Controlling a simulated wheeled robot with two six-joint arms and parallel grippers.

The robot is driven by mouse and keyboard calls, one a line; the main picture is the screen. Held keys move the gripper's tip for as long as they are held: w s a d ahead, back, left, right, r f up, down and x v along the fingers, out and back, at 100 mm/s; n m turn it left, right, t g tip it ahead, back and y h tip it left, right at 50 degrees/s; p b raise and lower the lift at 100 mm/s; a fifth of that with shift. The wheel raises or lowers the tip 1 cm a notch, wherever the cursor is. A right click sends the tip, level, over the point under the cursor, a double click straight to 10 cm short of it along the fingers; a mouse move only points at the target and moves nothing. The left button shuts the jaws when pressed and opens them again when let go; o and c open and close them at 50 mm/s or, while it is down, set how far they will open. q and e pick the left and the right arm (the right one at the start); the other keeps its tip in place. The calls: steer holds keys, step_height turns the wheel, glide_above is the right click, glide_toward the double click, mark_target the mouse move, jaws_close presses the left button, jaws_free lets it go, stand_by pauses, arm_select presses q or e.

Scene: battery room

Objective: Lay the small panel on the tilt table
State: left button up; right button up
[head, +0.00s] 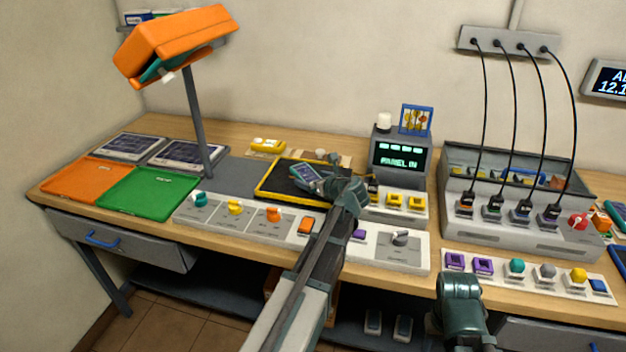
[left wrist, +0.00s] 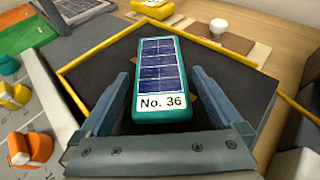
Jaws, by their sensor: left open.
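The small panel (left wrist: 158,64) is a teal-framed solar panel labelled "No. 36"; it also shows in the head view (head: 306,173). It appears to lie on the black bed of the tilt table (head: 274,181), which has a yellow rim and also shows in the left wrist view (left wrist: 95,75). My left gripper (left wrist: 160,78) is open, with one finger on each side of the panel's near part and visible gaps between. In the head view my left gripper (head: 322,186) hides the table's right part. My right arm's end shows at the lower right; its fingers cannot be made out.
A display (head: 400,157) reading "PANEL IN" stands behind right. A control strip (head: 200,212) with knobs runs along the front. Orange (head: 88,180) and green (head: 148,194) trays lie left, larger panels (head: 188,154) behind them. An orange lamp head (head: 178,42) hangs over the left side.

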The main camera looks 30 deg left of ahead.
arm_select(q)
steer(key=shift+r, duration=0.2)
steer(key=p+v, duration=0.4)
steer(key=v, duration=0.8)
steer(key=shift+p, duration=0.4)
